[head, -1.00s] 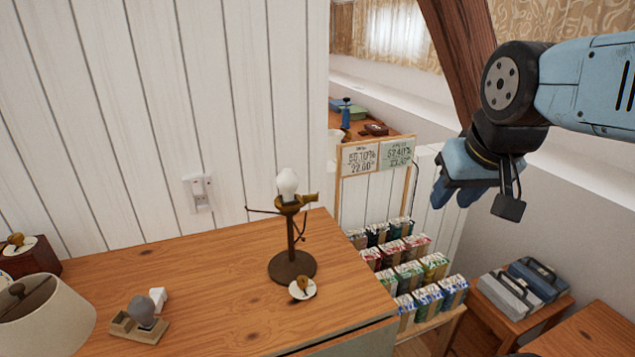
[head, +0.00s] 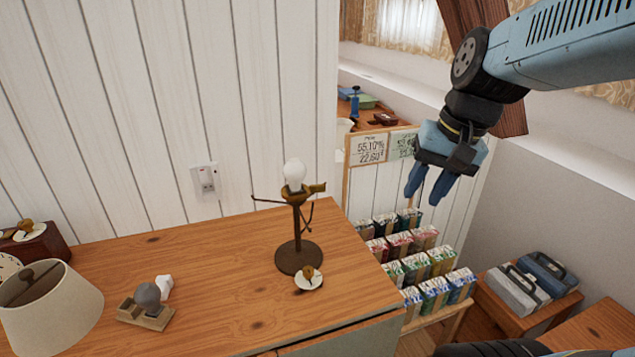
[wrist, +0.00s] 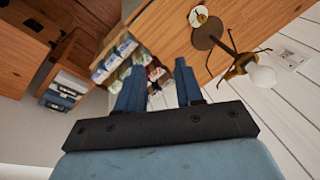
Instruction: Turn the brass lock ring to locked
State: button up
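A dark lamp stand (head: 297,235) stands upright on the wooden dresser, with a white bulb (head: 294,173) on top. A brass ring (head: 297,192) with a tab pointing right sits just below the bulb; I cannot tell whether it is locked. The brass ring also shows in the wrist view (wrist: 240,65), at the upper right. A white disc (head: 309,281) with a small brass piece on it lies by the lamp's base. My gripper (head: 424,189) is open and empty, right of the lamp and apart from it, fingers pointing down; both fingers show in the wrist view (wrist: 158,72).
The dresser (head: 225,290) holds a lampshade (head: 50,308), a grey bulb in a wooden holder (head: 148,295) and a wooden box (head: 38,245). A rack of cartons (head: 410,250) stands right of it, below my gripper. A wall socket (head: 206,182) is behind.

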jog(key=w+a+f+m+g+y, duration=0.3)
jog(key=w+m+g+y, duration=0.1)
jog(key=w, duration=0.1)
jog(key=m+y, duration=1)
jog(key=y, duration=0.2)
send_near(321, 185)
jog(key=a, duration=0.6)
jog(key=s+a, duration=0.1)
jog(key=a, duration=0.3)
jog(key=shift+f, duration=0.15)
jog(key=shift+c, duration=0.5)
grip_shut()
jog(key=shift+d, duration=0.1)
